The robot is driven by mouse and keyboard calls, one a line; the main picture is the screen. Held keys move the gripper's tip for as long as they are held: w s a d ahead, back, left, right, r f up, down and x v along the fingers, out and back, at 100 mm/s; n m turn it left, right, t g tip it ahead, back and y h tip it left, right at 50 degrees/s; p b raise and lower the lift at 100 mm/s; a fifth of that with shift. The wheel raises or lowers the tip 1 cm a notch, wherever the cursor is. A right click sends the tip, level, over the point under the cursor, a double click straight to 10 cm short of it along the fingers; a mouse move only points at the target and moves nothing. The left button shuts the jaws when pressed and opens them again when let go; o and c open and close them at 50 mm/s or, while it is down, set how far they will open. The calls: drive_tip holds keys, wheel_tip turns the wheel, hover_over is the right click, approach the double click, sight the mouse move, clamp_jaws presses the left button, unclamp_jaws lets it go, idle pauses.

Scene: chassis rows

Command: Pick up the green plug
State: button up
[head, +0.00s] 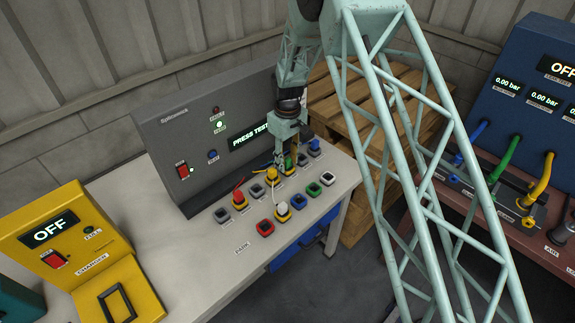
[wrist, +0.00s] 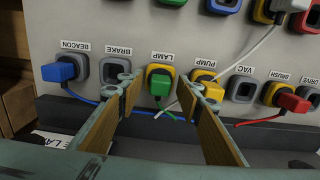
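The green plug (wrist: 160,83) sits in the yellow-framed socket labelled LAMP, with a green cable end below it in the wrist view. In the head view the green plug (head: 288,161) is partly hidden under my gripper. My gripper (wrist: 163,88) is open and empty. Its two fingers stand apart on the left and right of the green plug, and I see no contact. The left finger is near the BRAKE socket, and the right finger is close to the yellow plug (wrist: 203,78) at PUMP. In the head view my gripper (head: 289,146) hangs over the back row of sockets.
A blue plug (wrist: 60,71) is in BEACON and a red plug (wrist: 293,103) in BRUSH. BRAKE (wrist: 115,70) and VAC (wrist: 242,88) are empty. A white plug (wrist: 290,6) sits in the front row, its cable passing by the right finger. A grey tester panel (head: 205,135) stands behind the sockets.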

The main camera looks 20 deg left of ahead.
sight(287, 160)
drive_tip(key=shift+c, duration=0.7)
drive_tip(key=c, duration=0.8)
drive_tip(key=shift+r, duration=0.15)
drive_tip(key=shift+r, duration=1.45)
drive_tip(key=shift+s+r, duration=0.15)
drive_tip(key=shift+r, duration=0.05)
drive_tip(key=s+d, duration=0.2)
drive_tip(key=s, duration=0.2)
drive_tip(key=s+d+r, duration=0.1)
drive_tip(key=s+d, duration=0.1)
drive_tip(key=s, duration=0.3)
drive_tip(key=s+d, duration=0.3)
drive_tip(key=s, duration=0.2)
drive_tip(key=shift+r+b, duration=0.25)
drive_tip(key=shift+b, duration=0.1)
